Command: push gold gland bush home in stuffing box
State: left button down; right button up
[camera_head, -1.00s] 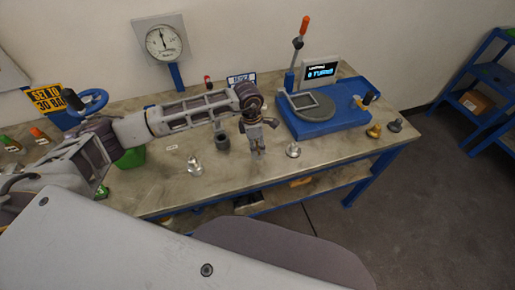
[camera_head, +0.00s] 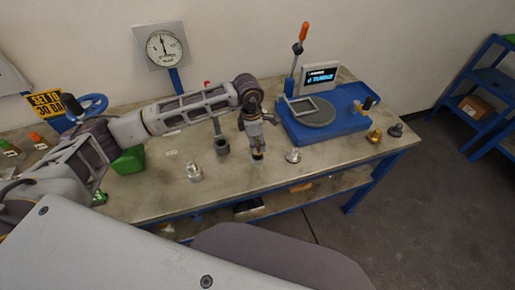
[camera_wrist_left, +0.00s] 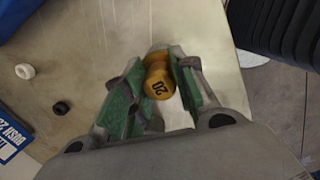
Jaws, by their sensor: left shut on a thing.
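My left gripper (camera_head: 257,151) is over the front part of the bench, its fingers pointing down. It is shut on a gold bush marked 20 (camera_wrist_left: 158,78), which shows between the green-padded fingers in the left wrist view. In the head view only a small gold patch shows at the fingertips, with a small dark part just below it. I cannot tell whether the bush is seated in anything. A silver flanged piece (camera_head: 194,172) stands left of the gripper, and a smaller silver piece (camera_head: 293,156) stands to its right. My right gripper is not in view.
A grey socket-like piece (camera_head: 222,146) stands left of the gripper. A blue fixture (camera_head: 345,120) with a round plate and display is behind right. A gold piece (camera_head: 374,135) and a dark one (camera_head: 396,130) stand at the right end. A white ring (camera_wrist_left: 24,71) and black ring (camera_wrist_left: 60,108) lie apart.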

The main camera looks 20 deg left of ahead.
aim_at(257, 142)
pick_arm(q)
jog(key=shift+r+b, duration=0.45)
jog(key=shift+r, duration=2.7)
jog(key=shift+f, duration=0.1)
jog(key=shift+s+f, duration=0.35)
jog(key=shift+f, duration=0.2)
jog(key=f, duration=0.1)
jog(key=s+a+f, duration=0.1)
jog(key=f, duration=0.1)
jog(key=s+f, duration=0.1)
jog(key=shift+s+a+f, duration=0.25)
jog(key=shift+a, duration=0.05)
jog(key=shift+a+f+n, duration=0.2)
jog(key=shift+a+n, duration=0.1)
jog(key=shift+n, duration=0.1)
jog(key=w+a+r, duration=0.2)
jog(key=a+r, duration=0.1)
jog(key=a, duration=0.3)
jog(key=w+a+r, duration=0.2)
jog(key=a+r, duration=0.1)
jog(key=a, duration=0.3)
jog(key=shift+a+r+m, duration=0.15)
jog(key=shift+a+m, duration=0.25)
